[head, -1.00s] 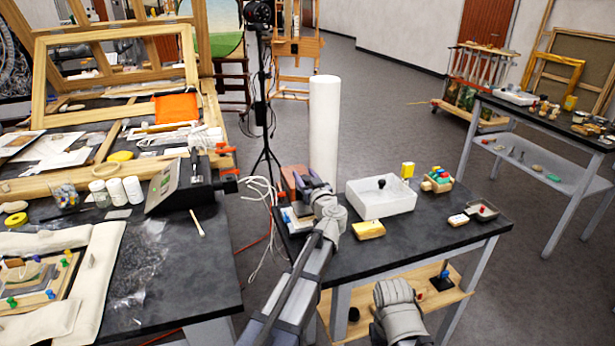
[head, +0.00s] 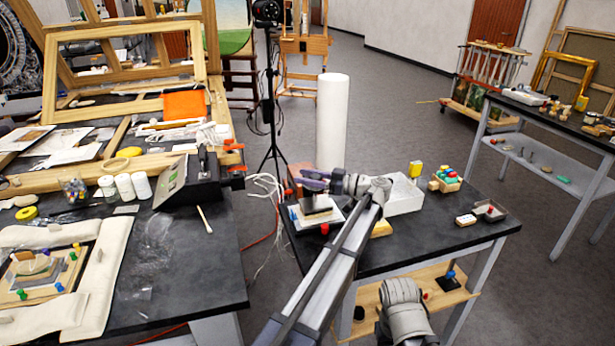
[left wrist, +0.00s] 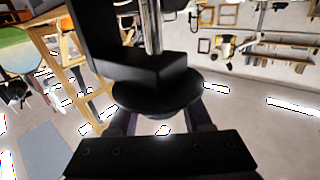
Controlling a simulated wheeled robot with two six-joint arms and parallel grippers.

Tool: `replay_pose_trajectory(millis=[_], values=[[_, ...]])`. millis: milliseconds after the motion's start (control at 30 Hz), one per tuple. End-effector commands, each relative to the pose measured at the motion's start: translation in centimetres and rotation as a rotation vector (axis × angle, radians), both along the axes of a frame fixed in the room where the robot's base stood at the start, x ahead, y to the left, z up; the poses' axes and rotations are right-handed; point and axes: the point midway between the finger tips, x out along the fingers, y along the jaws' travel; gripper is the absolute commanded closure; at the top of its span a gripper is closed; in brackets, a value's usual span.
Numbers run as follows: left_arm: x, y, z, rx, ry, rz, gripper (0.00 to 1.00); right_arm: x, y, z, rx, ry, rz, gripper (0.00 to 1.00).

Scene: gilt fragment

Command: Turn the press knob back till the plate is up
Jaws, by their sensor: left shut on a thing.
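The small press (head: 318,204) stands at the left end of the small dark table, a dark block over a white base. My left gripper (head: 314,180) is at its top, reaching in from the right, with purple-grey fingers. In the left wrist view a round black knob (left wrist: 157,93) sits between my two fingers (left wrist: 160,124), and the gripper is shut on it. A black block and bright metal rods (left wrist: 150,27) show beyond the knob. My arm and gripper partly cover the press, and I cannot tell the plate's height. My right gripper is not in view.
A white box (head: 405,197) stands right of my left wrist, partly covered by it. A yellow block (head: 381,229) lies mostly behind my forearm. A white roll (head: 332,120) stands behind the press. A coloured-piece rack (head: 445,180) and small tray (head: 490,212) are farther right.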

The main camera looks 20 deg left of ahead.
Motion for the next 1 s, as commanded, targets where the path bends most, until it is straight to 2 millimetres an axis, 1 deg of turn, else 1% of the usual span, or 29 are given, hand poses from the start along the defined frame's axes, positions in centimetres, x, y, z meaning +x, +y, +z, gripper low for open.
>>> replay_pose_trajectory(millis=[33,200,400,600,1000], values=[[0.4,0.0,0.0,0.001,0.0,0.033,1.0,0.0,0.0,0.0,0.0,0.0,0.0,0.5],[0.0,0.0,0.0,0.001,0.0,0.133,1.0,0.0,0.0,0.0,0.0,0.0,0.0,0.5],[-0.4,0.0,0.0,0.001,0.0,0.208,1.0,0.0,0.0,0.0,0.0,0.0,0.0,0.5],[-0.6,0.0,0.0,0.001,0.0,0.243,1.0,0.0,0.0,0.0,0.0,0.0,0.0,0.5],[-0.7,0.1,0.0,0.002,0.0,0.251,1.0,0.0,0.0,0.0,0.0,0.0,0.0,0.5]])
